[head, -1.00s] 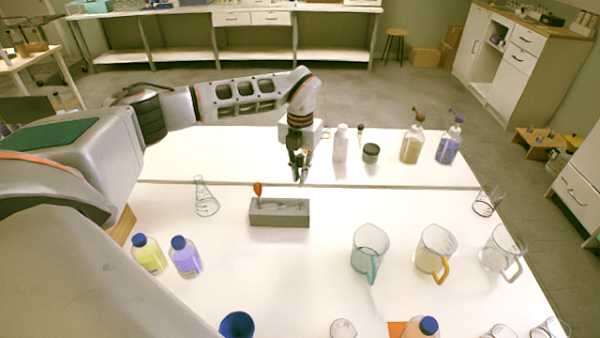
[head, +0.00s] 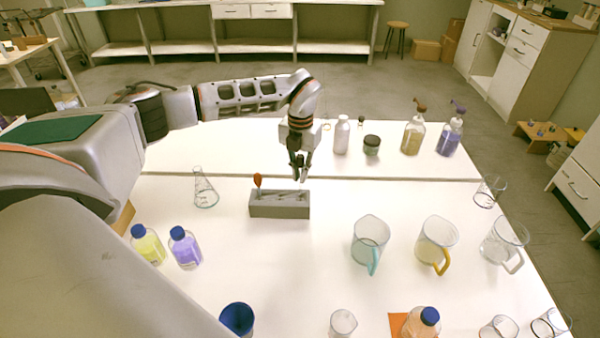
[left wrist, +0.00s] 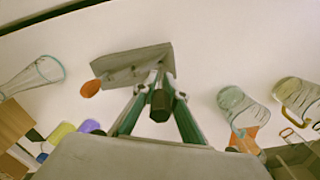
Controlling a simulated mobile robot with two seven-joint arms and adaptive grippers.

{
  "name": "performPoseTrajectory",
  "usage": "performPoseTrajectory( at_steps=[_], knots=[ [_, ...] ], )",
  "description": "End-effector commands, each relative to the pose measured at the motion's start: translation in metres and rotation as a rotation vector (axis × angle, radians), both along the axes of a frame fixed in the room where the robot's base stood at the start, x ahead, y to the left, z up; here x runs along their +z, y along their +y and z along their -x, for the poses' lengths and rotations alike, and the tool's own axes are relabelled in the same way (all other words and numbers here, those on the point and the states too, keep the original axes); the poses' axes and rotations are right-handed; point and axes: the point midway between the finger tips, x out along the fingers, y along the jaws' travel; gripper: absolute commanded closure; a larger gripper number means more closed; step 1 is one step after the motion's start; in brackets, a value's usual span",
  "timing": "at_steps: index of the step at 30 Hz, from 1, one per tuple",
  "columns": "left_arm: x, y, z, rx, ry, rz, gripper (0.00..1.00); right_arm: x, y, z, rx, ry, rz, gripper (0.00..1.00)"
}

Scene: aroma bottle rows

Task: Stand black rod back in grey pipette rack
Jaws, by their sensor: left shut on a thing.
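My left gripper (head: 299,174) is just behind and above the rack's right part, fingers pointing down. In the left wrist view, the gripper (left wrist: 158,88) is shut on the black rod (left wrist: 160,106), whose dark blunt end faces the camera. The rack (left wrist: 115,61) lies beyond the fingertips there, its right part partly covered by them. Whether the rod's far end touches the rack is hidden. My right gripper is out of view.
A conical flask (head: 204,190) stands left of the rack, with yellow (head: 147,245) and purple (head: 185,248) bottles nearer. Teal-handled (head: 369,242) and yellow-handled (head: 436,245) beakers stand to the right. A white bottle (head: 342,136) and dark-lidded jar (head: 371,145) are behind.

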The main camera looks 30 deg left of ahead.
Motion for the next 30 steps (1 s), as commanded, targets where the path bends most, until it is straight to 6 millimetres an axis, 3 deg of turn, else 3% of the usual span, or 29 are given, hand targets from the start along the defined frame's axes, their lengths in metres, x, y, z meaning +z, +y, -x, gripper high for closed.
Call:
performPoseTrajectory(
  at_steps=[30],
  knots=[
    [-0.0075,0.0001,-0.0001,0.0,0.0,0.0,1.0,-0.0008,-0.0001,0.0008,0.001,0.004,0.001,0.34]
  ],
)
